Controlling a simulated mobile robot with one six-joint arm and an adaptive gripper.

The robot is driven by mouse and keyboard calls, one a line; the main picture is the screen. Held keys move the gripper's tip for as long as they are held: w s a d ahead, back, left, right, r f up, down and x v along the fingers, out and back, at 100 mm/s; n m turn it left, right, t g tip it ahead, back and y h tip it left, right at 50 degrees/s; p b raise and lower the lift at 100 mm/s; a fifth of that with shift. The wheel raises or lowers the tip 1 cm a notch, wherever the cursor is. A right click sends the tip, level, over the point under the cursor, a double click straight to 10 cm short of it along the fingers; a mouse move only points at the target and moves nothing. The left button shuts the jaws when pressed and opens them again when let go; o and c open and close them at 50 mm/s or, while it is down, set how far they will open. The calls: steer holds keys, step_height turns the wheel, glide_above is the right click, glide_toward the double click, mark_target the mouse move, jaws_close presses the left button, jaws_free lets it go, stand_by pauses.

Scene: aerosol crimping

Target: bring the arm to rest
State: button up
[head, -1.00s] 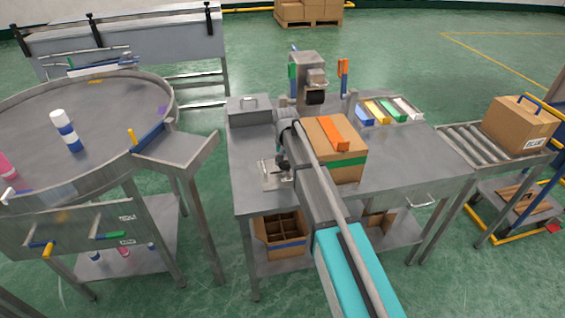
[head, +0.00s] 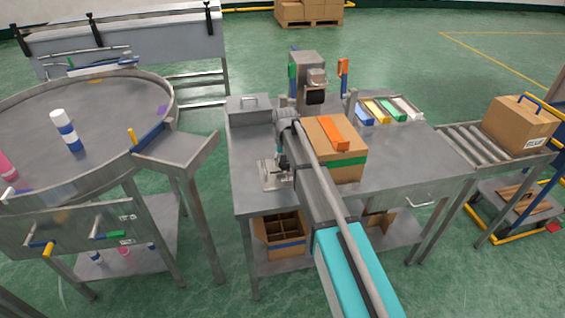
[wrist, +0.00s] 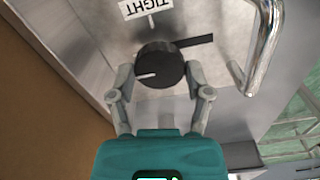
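My gripper (wrist: 158,74) shows in the wrist view with its two grey fingers spread apart on either side of a black round knob (wrist: 160,66). A small gap seems to show between the fingertips and the knob, so it looks open and empty. The knob has a white mark and a black pointer bar to its right. In the head view my arm reaches forward over the steel table (head: 400,165), and my gripper (head: 279,172) points down at a small metal plate (head: 270,184) near the table's left front. The knob is hidden there.
A cardboard box (head: 350,165) with orange and green strips stands close right of my arm. A crimping machine (head: 307,75) stands behind. A bent metal handle (wrist: 268,50) rises right of the knob. A label reading TIGHT (wrist: 145,8) lies beyond it. A round table (head: 100,100) stands left.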

steer(key=shift+o, duration=1.4)
steer(key=shift+d, duration=0.1)
